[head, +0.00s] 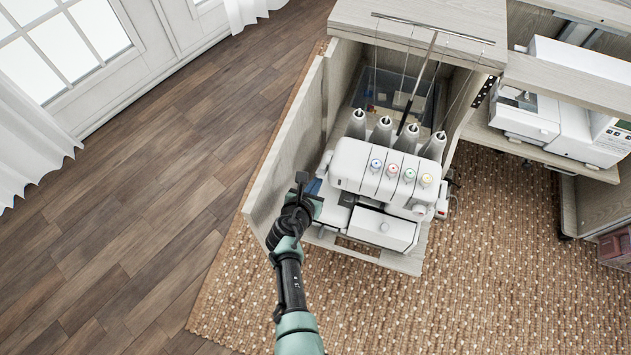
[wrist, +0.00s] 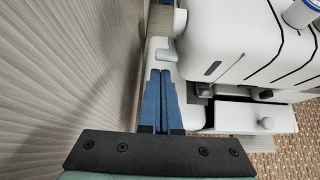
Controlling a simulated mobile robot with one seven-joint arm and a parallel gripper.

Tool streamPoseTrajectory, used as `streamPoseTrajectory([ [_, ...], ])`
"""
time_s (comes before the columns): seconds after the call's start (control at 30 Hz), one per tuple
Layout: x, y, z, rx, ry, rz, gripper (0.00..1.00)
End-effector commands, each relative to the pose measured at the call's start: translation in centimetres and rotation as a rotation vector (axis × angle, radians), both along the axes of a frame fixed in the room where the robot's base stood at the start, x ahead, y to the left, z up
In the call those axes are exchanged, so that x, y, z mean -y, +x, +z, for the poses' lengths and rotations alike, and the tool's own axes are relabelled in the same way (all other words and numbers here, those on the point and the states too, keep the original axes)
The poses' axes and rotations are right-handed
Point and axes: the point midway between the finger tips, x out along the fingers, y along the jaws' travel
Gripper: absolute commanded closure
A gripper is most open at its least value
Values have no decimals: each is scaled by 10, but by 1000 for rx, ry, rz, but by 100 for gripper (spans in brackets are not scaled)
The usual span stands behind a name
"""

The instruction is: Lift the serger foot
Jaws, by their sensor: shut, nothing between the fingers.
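The white serger (head: 385,172) stands on a shelf in the open cabinet, with several coloured dials on its front. It fills the right of the wrist view (wrist: 225,45). My gripper (head: 313,186) is at the serger's left side, between it and the cabinet's side panel. Its blue fingers are together and empty in the wrist view (wrist: 161,78). A small white lever-like part (wrist: 166,52) sticks out of the serger just beyond the fingertips, seemingly apart from them. The dark foot area (wrist: 204,90) is right of the fingers; the foot itself is too small to make out.
The cabinet's side panel (wrist: 65,75) stands close on the left of my gripper. Thread cones (head: 382,130) and a thread stand rise behind the serger's dials. A second white machine (head: 560,95) sits at the right. Wood floor (head: 130,230) at the left is clear.

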Motion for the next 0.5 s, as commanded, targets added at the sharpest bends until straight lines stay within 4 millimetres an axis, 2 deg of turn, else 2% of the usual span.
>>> streamPoseTrajectory([
  [0.2, 0, 0, 13, 1, 0, 0, 100],
  [0.5, 0, 0, 14, 1, 0, -1, 100],
])
